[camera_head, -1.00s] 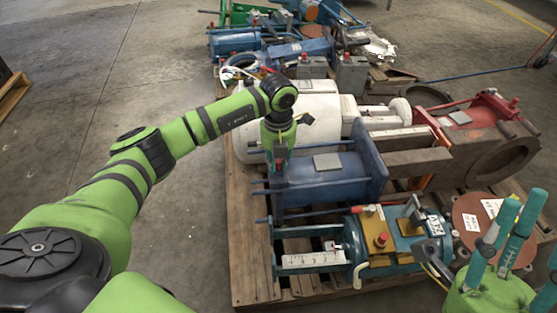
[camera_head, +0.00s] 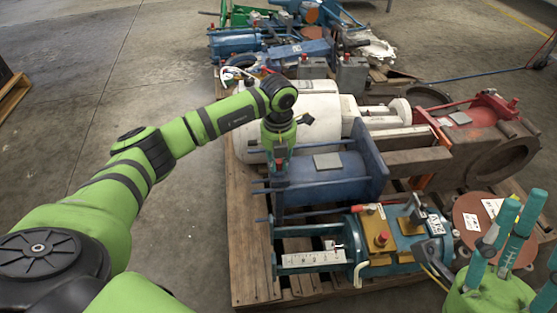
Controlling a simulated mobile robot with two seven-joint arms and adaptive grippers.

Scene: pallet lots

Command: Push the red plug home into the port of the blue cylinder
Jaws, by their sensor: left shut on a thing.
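The blue cylinder (camera_head: 325,170) lies on its side on the wooden pallet, with a grey plate on top and a blue flange at its right end. My left gripper (camera_head: 279,176) points down at the cylinder's left end and is shut. A small red spot, the red plug (camera_head: 279,161), shows at its jaws. The jaws and wrist hide most of the plug and the port, so I cannot tell how far the plug sits in.
A white cylinder (camera_head: 312,108) lies behind. A teal actuator (camera_head: 385,262) with a red knob lies in front.

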